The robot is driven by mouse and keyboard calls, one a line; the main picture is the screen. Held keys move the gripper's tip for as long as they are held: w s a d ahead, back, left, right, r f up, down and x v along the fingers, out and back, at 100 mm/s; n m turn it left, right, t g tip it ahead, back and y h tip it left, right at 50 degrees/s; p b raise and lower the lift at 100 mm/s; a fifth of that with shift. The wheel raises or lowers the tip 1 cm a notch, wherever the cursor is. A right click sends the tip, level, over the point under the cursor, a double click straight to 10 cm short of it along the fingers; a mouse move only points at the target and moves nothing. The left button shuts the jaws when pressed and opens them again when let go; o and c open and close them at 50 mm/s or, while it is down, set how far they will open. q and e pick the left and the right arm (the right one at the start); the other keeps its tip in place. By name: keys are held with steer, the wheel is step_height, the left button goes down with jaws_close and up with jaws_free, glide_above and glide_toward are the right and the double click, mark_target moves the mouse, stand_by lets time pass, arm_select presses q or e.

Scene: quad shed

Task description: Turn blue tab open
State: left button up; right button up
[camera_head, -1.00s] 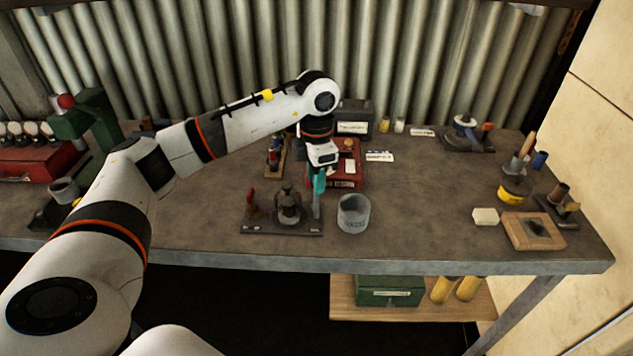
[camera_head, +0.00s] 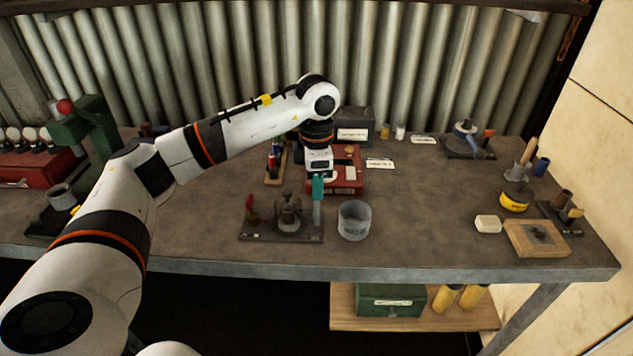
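A dark fixture plate (camera_head: 262,237) lies near the front edge of the bench. It carries a red tab at its left, a grey metal fitting (camera_head: 288,215) in the middle and an upright teal-blue tab (camera_head: 317,207) at its right end. My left gripper (camera_head: 318,180) points down from the white wrist right at the top of this tab. The fingers are small and overlap the teal there, so I cannot tell whether they are closed on it. My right gripper is not in view.
A grey cup (camera_head: 354,221) stands close to the right of the fixture. A red box (camera_head: 349,180) lies behind the wrist. Another fixture (camera_head: 468,144) with blue and orange parts stands at the back right.

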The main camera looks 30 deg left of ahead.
arm_select(q)
steer(key=o, duration=0.4)
steer(key=shift+c, duration=0.2)
step_height(320, 180, up, 7)
steer(key=shift+r+b, duration=0.1)
steer(key=shift+b, duration=0.7)
step_height(320, 180, up, 5)
steer(key=shift+f+p, duration=0.1)
steer(key=shift+p, duration=0.35)
